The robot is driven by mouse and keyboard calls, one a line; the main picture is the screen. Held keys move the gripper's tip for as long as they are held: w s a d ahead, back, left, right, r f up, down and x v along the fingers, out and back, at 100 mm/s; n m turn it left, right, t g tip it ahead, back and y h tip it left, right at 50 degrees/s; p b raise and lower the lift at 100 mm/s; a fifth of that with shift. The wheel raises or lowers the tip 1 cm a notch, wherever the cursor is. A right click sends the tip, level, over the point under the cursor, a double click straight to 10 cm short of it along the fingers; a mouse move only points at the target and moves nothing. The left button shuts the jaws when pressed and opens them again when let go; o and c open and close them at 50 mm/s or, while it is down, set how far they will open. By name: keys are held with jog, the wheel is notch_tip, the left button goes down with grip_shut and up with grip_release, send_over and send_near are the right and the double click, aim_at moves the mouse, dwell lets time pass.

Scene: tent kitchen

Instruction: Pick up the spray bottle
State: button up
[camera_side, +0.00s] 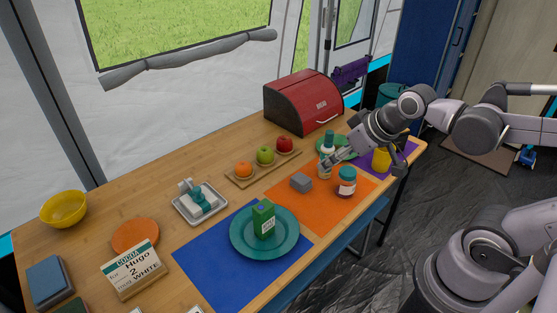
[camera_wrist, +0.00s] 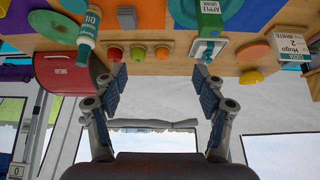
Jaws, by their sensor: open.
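A small teal-and-white object (camera_side: 201,201), which looks like the spray bottle lying down, rests in a white tray (camera_side: 180,214) on the wooden table. It also shows, small, in the wrist view (camera_wrist: 207,47), near the tip of the right finger in the picture. My gripper (camera_side: 363,166) is over the right end of the table, well to the right of the tray. Its two fingers are spread wide with nothing between them, as the wrist view (camera_wrist: 160,75) also shows.
A teal-capped oil bottle (camera_side: 326,146) and a teal-lidded jar (camera_side: 346,183) stand close by my gripper. A fruit board (camera_side: 240,181), a grey block (camera_side: 301,182) and a green carton (camera_side: 263,216) on a teal plate (camera_side: 288,242) surround the tray. A red bread box (camera_side: 302,101) stands behind.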

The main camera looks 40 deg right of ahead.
jog(key=w+d+f+m, duration=0.1)
jog(key=w+d+f, duration=0.2)
jog(key=w+d, duration=0.55)
jog(key=m+h, duration=0.1)
send_near(331, 147)
jog(key=x, duration=0.2)
jog(key=shift+g, duration=0.3)
jog(key=shift+x, duration=5.45)
jog(key=shift+w+r, duration=0.15)
jog(key=c, duration=1.4)
